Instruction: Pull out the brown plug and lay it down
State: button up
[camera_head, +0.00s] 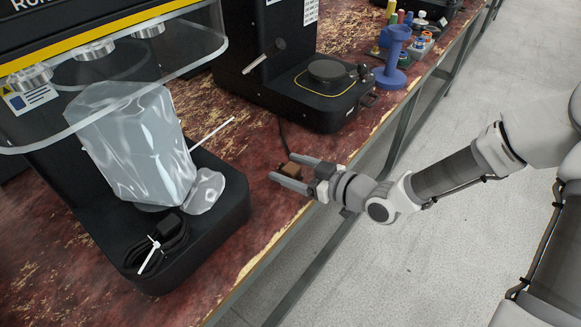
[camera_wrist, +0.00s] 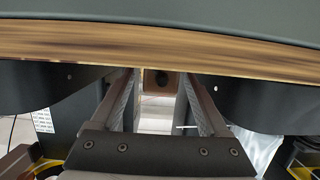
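The brown plug (camera_head: 291,169) is a small block near the table's front edge, between the two machines. A dark cord runs from behind it towards the right machine. My gripper (camera_head: 292,172) reaches in from the right, with its two grey fingers apart, one on each side of the plug. In the wrist view the plug (camera_wrist: 158,81) shows as a brown block with a dark round spot, between the tips of my gripper (camera_wrist: 159,85). Narrow gaps seem to show between plug and fingers. I cannot make out a socket.
A black machine base (camera_head: 239,207) with a clear plastic bag (camera_head: 145,147) and coiled black cable (camera_head: 160,242) stands left. Another black machine (camera_head: 310,103) stands behind. A blue spool (camera_head: 393,60) is farther back. The worn red tabletop (camera_head: 262,155) has free room around my gripper.

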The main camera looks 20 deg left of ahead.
jog(key=shift+d, duration=0.1)
dwell(0.3)
jog(key=p+v, duration=0.6)
jog(key=v, duration=1.1)
jog(key=shift+d+r, duration=0.1)
